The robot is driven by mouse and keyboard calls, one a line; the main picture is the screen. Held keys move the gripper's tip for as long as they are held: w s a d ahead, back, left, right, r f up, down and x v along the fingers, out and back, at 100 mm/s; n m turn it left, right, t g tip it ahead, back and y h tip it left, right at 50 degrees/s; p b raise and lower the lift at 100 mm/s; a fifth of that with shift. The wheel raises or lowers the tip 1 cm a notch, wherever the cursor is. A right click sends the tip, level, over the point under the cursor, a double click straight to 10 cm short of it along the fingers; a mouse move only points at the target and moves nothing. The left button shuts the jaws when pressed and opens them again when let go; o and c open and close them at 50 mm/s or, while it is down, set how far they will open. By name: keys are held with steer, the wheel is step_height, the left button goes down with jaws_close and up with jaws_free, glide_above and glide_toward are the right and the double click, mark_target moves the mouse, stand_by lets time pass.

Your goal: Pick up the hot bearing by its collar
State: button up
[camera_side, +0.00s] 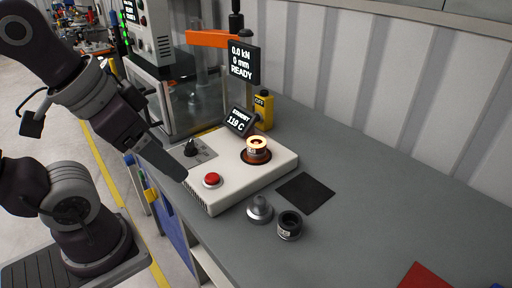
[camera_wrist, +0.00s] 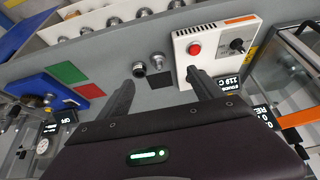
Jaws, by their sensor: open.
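The hot bearing (camera_side: 257,143) glows yellow-orange at its top and sits on a dark round plate on the white heater unit (camera_side: 225,181). Below the glow is a paler band, too small to tell clearly as the collar. In the wrist view the heater unit (camera_wrist: 215,45) is at upper right, and the bearing is mostly hidden behind my right finger. My gripper (camera_side: 182,174) is in the air left of the heater, apart from the bearing. In the wrist view my gripper (camera_wrist: 160,80) has its two fingers wide apart, with nothing between them.
The heater display (camera_side: 240,121) reads 119 C. A red button (camera_side: 213,180) and a black knob (camera_side: 190,148) are on the heater. A black pad (camera_side: 305,193), a grey metal part (camera_side: 260,209) and a dark ring (camera_side: 289,225) lie in front. A press stands behind. The right bench is mostly clear.

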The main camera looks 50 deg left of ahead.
steer(key=shift+w, duration=0.1)
steer(key=m+t+y, duration=0.1)
steer(key=t+y, duration=0.1)
steer(key=t, duration=0.1)
glide_toward(261, 141)
steer(key=f+t+h, duration=0.1)
steer(key=w+a+f+t+h, duration=0.1)
steer(key=f, duration=0.1)
steer(key=f+m+t+h, duration=0.1)
steer(key=f, duration=0.1)
steer(key=shift+w+a+t, duration=0.15)
steer(key=shift+a+t, duration=0.2)
steer(key=shift+t, duration=0.05)
steer(key=shift+f+t+h, duration=0.2)
steer(key=shift+t+h, duration=0.1)
steer(key=shift+t, duration=0.2)
steer(key=x, duration=0.7)
steer(key=shift+w+a+r, duration=0.15)
steer(key=shift+r, duration=0.1)
jaws_close()
